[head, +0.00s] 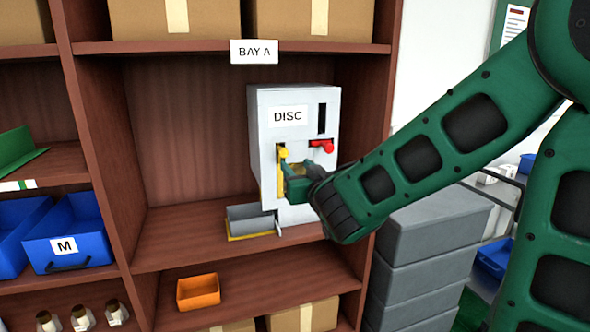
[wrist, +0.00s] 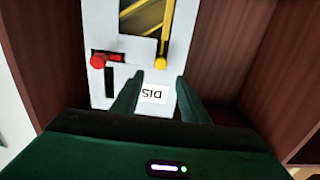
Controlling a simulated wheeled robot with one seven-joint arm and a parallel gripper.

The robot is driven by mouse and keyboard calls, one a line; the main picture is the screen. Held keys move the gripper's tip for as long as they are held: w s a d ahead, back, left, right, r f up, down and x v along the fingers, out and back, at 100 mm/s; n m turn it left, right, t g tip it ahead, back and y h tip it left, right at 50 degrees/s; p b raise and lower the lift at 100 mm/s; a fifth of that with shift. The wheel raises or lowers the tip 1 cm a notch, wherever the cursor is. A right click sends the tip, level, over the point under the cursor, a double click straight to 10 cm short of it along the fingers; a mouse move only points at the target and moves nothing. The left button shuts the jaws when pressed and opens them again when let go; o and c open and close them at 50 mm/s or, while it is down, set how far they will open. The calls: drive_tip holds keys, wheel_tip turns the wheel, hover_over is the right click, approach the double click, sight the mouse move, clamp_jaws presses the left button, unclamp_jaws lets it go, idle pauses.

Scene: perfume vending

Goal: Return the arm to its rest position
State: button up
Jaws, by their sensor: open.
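My green arm reaches in from the right in the head view. My gripper (head: 289,174) is at the front of a grey dispenser (head: 263,160) labelled DISC, in the bay marked BAY A. In the wrist view my gripper (wrist: 160,93) is open, its two fingers apart with nothing between them. The dispenser's front (wrist: 97,20) shows beyond the fingertips, upside down. A yellow knob (head: 284,152) is just above the fingers in the head view, and a red knob (head: 328,147) is to the right. I cannot tell whether the fingers touch the dispenser.
The wooden shelf (head: 185,238) surrounds the dispenser, with a grey tray (head: 250,217) at its foot. An orange bin (head: 198,292) is below, and a blue bin (head: 70,232) marked M is left. Grey stacked crates (head: 435,245) stand under my arm. The bay's left part is clear.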

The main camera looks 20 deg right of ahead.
drive_tip(key=s+d+f+m+g+h, duration=0.2)
drive_tip(key=s+d+f+g, duration=0.4)
drive_tip(key=d, duration=0.3)
drive_tip(key=s+d+f+m+g+h, duration=0.3)
drive_tip(key=s+d+f, duration=0.3)
drive_tip(key=d, duration=0.4)
drive_tip(key=s+f+g+y, duration=0.1)
drive_tip(key=s+g, duration=0.2)
drive_tip(key=s, duration=0.6)
drive_tip(key=s+a+f+m+g+y, duration=0.1)
drive_tip(key=s+g+y, duration=0.1)
drive_tip(key=s, duration=0.6)
drive_tip(key=s+a+f+g+y, duration=0.1)
drive_tip(key=s+g, duration=0.3)
drive_tip(key=s, duration=0.5)
drive_tip(key=shift+s+f+y, duration=0.3)
drive_tip(key=shift+f+y, duration=0.2)
drive_tip(key=shift+y, duration=0.1)
drive_tip(key=shift+w+f, duration=0.25)
drive_tip(key=shift+w, duration=0.4)
